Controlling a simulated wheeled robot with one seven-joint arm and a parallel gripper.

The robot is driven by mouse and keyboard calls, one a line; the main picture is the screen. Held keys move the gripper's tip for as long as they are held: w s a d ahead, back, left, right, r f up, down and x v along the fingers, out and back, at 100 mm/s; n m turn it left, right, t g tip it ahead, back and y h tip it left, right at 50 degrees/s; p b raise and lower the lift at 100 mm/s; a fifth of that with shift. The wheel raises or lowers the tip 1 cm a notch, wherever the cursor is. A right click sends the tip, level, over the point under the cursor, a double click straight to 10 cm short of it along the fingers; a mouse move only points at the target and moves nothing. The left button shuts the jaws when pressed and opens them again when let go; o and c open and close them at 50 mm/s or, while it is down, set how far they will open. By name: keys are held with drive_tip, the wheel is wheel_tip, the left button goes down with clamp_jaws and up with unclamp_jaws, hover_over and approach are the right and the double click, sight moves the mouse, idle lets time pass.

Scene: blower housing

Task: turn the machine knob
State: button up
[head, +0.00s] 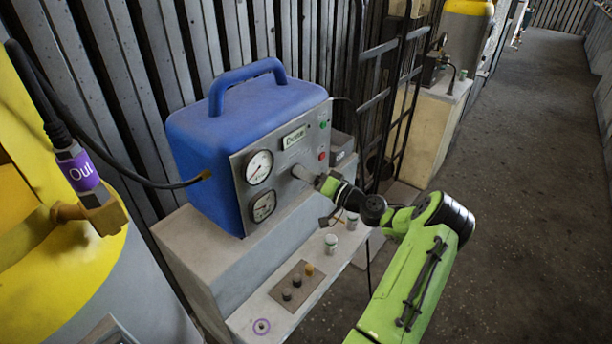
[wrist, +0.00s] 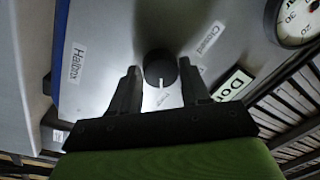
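The machine is a blue box (head: 232,110) with a handle on top and a grey front panel (head: 285,215). In the wrist view, a dark round knob (wrist: 160,68) with a white pointer line sits on the panel. A label reading "Closed" (wrist: 203,38) is beside it. My gripper (wrist: 160,80) is open, with one finger on each side of the knob and a gap visible to each.
Two round gauges (head: 259,167) are on the panel's left side, with green and red buttons (head: 322,156) on its right. Below is a low ledge with small knobs (head: 297,280) and white jars (head: 331,243). A black rack (head: 378,100) stands to the right. The floor at right is clear.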

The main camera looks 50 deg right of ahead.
drive_tip(key=o, duration=0.3)
drive_tip(key=shift+o, duration=0.2)
drive_tip(key=shift+s, duration=0.1)
drive_tip(key=s+d+p, duration=0.1)
drive_tip(key=s+d, duration=0.1)
drive_tip(key=s, duration=1.3)
drive_tip(key=shift+s+f, duration=0.25)
drive_tip(key=shift+f, duration=0.2)
